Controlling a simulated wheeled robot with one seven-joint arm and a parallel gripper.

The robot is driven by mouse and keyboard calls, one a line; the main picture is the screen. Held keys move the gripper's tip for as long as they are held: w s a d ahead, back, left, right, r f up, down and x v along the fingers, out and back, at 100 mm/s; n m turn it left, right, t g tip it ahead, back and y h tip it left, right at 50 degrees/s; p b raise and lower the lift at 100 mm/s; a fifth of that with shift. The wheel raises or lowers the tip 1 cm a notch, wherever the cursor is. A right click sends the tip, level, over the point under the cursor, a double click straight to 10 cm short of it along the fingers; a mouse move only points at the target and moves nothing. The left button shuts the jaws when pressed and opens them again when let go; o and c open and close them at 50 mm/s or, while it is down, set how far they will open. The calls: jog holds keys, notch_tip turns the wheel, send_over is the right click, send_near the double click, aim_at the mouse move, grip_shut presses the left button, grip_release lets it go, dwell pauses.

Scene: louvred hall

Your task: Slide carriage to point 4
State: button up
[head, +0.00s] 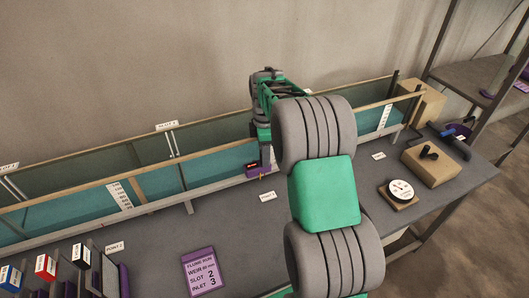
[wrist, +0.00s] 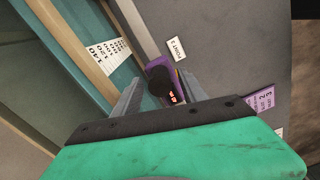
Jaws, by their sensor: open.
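The carriage (head: 258,172) is a small purple block with a dark box and red display, on the front rail of the long flume (head: 60,233). In the wrist view the carriage (wrist: 181,78) shows a black knob (wrist: 160,80) on top. My gripper (wrist: 163,78) is open, with one finger on each side of the knob; I cannot tell whether they touch it. In the head view my gripper (head: 265,150) is right over the carriage and partly hides it. A small label (head: 267,196) lies just in front of the carriage. Another label (head: 378,155), too small to read, lies farther right.
A purple card (head: 200,272) and coloured blocks (head: 45,267) are at the front left. A label (head: 115,247) lies near them. A round dial (head: 400,190), a wooden box with black knob (head: 432,166) and a cardboard box (head: 420,103) stand at the right.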

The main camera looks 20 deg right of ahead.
jog(key=shift+f, duration=0.35)
jog(key=shift+c, duration=0.3)
grip_shut()
dwell(0.9)
